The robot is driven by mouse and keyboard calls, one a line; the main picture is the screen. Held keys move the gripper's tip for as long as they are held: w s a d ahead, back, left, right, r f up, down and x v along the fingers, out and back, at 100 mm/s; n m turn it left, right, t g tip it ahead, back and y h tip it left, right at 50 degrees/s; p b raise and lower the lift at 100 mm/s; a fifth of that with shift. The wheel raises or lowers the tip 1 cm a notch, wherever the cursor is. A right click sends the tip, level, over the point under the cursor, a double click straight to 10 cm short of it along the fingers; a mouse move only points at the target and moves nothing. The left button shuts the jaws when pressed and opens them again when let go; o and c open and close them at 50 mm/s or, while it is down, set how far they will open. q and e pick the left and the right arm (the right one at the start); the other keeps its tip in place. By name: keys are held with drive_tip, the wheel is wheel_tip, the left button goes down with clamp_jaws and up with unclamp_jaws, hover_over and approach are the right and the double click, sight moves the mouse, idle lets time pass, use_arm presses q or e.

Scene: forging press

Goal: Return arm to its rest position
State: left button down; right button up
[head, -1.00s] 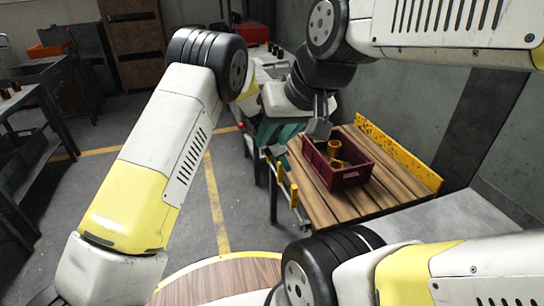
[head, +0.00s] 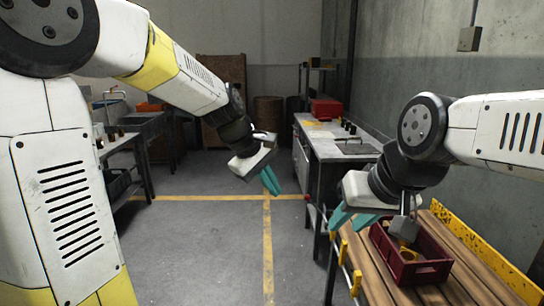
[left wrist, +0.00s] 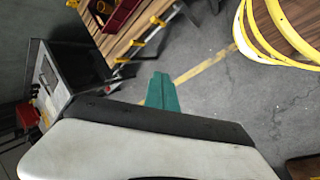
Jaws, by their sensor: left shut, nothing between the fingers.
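My left gripper (head: 270,180) hangs over open floor left of the bench, its teal fingers together and empty. Its fingers also show together in the left wrist view (left wrist: 162,92), above the grey floor. My left arm comes in from the upper left of the head view. A brass-coloured part (head: 408,254) is in the crate, partly hidden by my right wrist.
The crate stands on a slatted wooden table (head: 372,275) with a yellow perforated rail (head: 480,248). A grey workbench (head: 335,150) with a red box (head: 326,109) is behind. Dark racks (head: 128,160) stand at left. The floor between, with yellow lines, is clear.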

use_arm(q)
drive_tip(key=s+a+r+m+t+y, duration=0.2)
drive_tip(key=s+a+m, duration=0.6)
drive_tip(key=s+a, duration=0.6)
drive_tip(key=shift+s+a+r+m+t+y, duration=0.25)
drive_tip(key=shift+s+t+y, duration=0.2)
drive_tip(key=shift+s, duration=1.7)
